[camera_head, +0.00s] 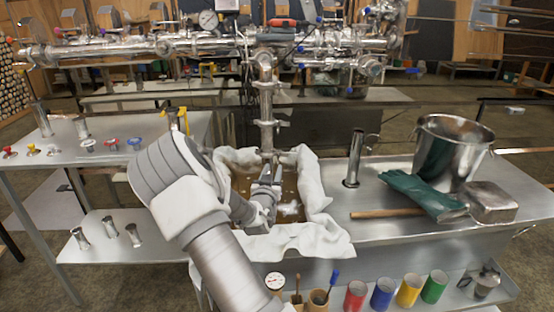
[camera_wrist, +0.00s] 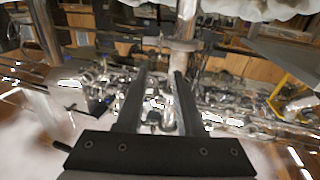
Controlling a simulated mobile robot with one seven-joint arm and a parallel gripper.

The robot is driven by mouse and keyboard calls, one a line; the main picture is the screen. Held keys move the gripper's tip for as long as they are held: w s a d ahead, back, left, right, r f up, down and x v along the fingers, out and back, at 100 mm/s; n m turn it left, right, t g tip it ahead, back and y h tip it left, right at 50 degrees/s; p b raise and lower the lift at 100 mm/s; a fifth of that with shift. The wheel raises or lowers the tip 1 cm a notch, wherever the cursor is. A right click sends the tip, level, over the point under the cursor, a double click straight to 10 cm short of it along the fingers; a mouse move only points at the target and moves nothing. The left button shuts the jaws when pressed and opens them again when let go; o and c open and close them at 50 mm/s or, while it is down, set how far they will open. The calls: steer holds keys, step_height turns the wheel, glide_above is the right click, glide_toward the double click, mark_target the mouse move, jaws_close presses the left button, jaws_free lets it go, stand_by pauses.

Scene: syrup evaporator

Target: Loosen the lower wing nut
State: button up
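A steel vertical pipe (camera_head: 266,105) hangs from the manifold, with a clamp joint (camera_head: 268,155) near its lower end. The lower wing nut is too small to make out, and my arm covers part of that area. My gripper (camera_head: 268,176) is just below and in front of the clamp joint. In the wrist view my gripper (camera_wrist: 160,78) shows two dark fingers, parallel with a clear gap between them. The pipe (camera_wrist: 185,32) shows beyond the fingertips. I cannot tell whether the fingers touch anything.
White cloth (camera_head: 310,190) lines the basin rim around my gripper. Right of it on the steel counter are a short upright tube (camera_head: 353,165), a wooden handle (camera_head: 385,213), green gloves (camera_head: 425,193) and a steel bucket (camera_head: 450,150). Coloured cups (camera_head: 382,294) stand on the front shelf.

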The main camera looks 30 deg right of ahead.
mark_target(278, 154)
steer(key=b+x, duration=0.1)
steer(key=x, duration=0.8)
steer(key=shift+c, duration=0.2)
jaws_close()
